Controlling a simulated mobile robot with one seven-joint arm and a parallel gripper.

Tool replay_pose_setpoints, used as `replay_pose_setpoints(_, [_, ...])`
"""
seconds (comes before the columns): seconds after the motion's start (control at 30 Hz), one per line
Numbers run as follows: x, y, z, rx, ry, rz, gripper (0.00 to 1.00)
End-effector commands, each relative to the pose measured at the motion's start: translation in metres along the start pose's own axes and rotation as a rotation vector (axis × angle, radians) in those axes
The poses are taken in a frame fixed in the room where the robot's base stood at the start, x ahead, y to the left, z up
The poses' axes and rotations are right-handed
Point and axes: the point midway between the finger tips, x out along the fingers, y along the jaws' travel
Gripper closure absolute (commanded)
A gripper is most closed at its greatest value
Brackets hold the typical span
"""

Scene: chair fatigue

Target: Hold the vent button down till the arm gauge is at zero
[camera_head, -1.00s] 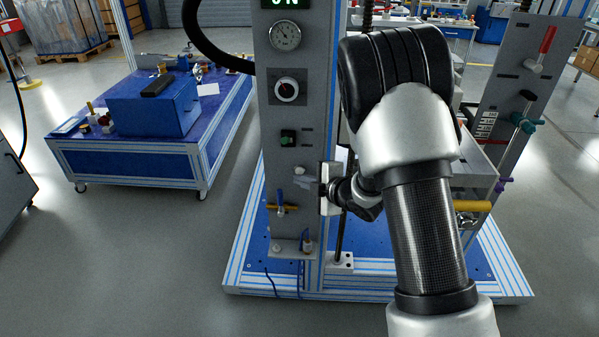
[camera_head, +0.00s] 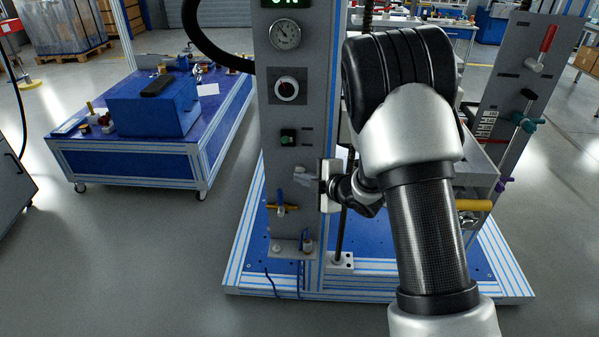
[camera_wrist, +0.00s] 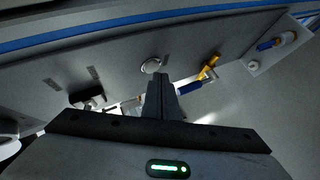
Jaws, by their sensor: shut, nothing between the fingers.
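A pale round button (camera_wrist: 151,65), the likely vent button, shows on the grey panel in the wrist view. My gripper (camera_wrist: 160,77) is shut and empty, its fingertips right at the button's lower edge; I cannot tell whether they touch or press it. In the head view my gripper (camera_head: 302,173) reaches in from the right to the panel's front, and the button is hidden behind or merged with the fingertips. Which gauge is the arm gauge is unclear.
A valve with a yellow handle (camera_head: 283,207) and blue lever is just below. A green display (camera_head: 287,2) is cut off on top. A blue cart (camera_head: 130,163) stands left.

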Motion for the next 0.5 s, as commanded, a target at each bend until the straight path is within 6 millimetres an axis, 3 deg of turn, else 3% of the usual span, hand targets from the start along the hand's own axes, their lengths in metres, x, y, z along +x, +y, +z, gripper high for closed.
replay_pose_setpoints(0.5, [0.003,0.0022,0.0023,0.0,0.0,0.001,1.0])
